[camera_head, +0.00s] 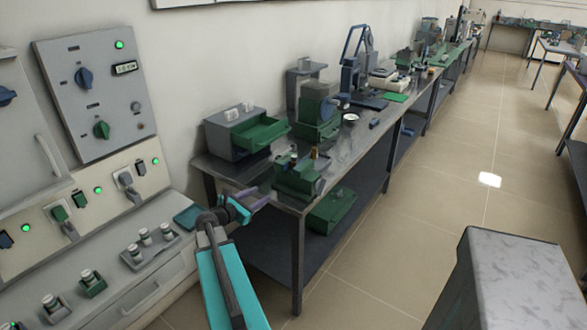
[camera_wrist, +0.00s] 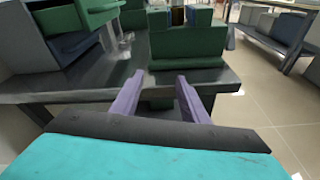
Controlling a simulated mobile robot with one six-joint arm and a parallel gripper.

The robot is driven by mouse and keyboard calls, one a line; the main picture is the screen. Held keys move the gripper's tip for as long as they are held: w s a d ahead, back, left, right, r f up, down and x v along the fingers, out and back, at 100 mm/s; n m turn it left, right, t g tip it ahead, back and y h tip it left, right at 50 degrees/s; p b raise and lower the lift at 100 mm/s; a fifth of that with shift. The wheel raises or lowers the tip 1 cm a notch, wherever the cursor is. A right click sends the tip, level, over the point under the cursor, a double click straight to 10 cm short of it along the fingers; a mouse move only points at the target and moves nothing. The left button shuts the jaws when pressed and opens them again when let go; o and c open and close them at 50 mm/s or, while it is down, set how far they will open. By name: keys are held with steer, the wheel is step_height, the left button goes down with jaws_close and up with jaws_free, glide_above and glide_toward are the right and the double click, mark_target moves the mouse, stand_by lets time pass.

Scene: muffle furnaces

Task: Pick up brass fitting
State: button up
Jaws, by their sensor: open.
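A small brass-coloured piece (camera_head: 314,153), which looks like the brass fitting, stands upright at the top of a green vise (camera_head: 298,178) near the front edge of the metal bench. In the wrist view a dark brownish piece (camera_wrist: 177,16) shows between the blocks on top of the green vise (camera_wrist: 188,48); it is too small to make out well. My gripper (camera_head: 258,198) is open and empty, with its two purple fingers apart. It is just off the bench's near end, to the left of the vise and lower. In the wrist view the fingers (camera_wrist: 160,78) point towards the vise base.
A grey cabinet with an open green drawer (camera_head: 262,134) stands left of the vise. A larger green machine (camera_head: 318,112) is behind it. A green box (camera_head: 332,209) lies on the lower shelf. Several small jars stand on the left counter (camera_head: 118,290).

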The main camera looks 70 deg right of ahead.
mark_target(291, 158)
steer(key=s+d+r+n+h, duration=0.1)
steer(key=s+d+r, duration=0.1)
steer(key=d+r, duration=0.1)
steer(key=s+d+r+n+g+h, duration=0.1)
steer(key=s+d+r, duration=0.2)
steer(key=r, duration=0.3)
steer(key=shift+d+r, duration=0.25)
steer(key=shift+d, duration=0.05)
steer(key=shift+p+x, duration=0.65)
steer(key=shift+x, duration=3.6)
steer(key=shift+r, duration=0.1)
steer(key=shift+d, duration=0.1)
steer(key=p+x, duration=0.1)
steer(key=x, duration=0.1)
steer(key=p+x, duration=0.1)
steer(key=x, duration=0.2)
steer(key=shift+s+r, duration=0.2)
steer(key=shift+s, duration=0.2)
